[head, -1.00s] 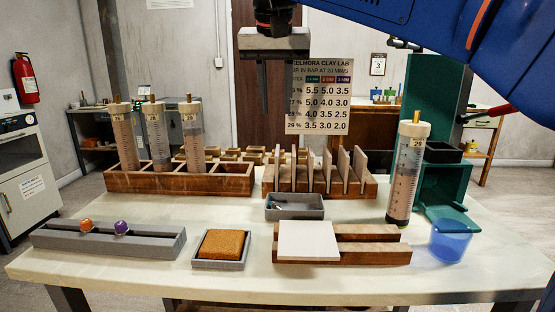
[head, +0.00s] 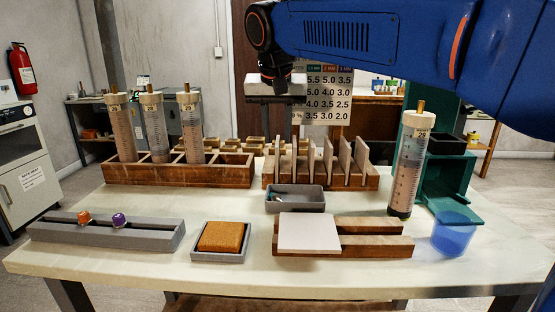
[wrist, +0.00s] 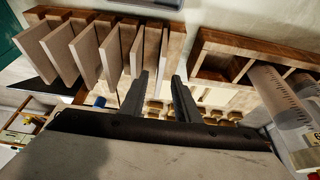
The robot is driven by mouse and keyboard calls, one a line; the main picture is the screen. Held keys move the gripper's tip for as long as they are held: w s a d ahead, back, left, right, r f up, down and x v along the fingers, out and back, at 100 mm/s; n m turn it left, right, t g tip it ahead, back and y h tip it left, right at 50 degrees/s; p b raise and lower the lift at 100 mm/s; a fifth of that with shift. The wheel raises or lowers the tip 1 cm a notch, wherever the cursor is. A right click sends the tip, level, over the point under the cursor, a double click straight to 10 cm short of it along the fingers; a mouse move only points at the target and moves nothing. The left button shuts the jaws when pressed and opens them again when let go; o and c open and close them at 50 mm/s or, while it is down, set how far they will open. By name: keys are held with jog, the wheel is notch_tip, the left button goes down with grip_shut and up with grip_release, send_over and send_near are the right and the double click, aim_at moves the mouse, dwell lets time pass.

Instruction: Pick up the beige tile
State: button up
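Several upright beige-to-greyish tiles stand in a slotted wooden rack (head: 320,182) at the back middle of the table; one beige tile (head: 345,160) is toward its right end. Their colours are too alike to tell which single one is meant. The tiles (wrist: 88,55) fill the upper left of the wrist view. A pale, whitish tile (head: 308,232) lies flat on a front wooden rack. My gripper (head: 281,150) is open and empty, pointing down above the rack's left end.
A wooden tube rack (head: 180,172) holding clay-filled tubes stands to the left. A grey tray (head: 295,205), an orange sponge (head: 223,236), a tall tube (head: 410,165) and a blue cup (head: 453,234) are nearby. A sign (head: 326,98) stands behind my gripper.

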aim_at(277, 141)
jog(key=shift+x, duration=2.7)
grip_shut()
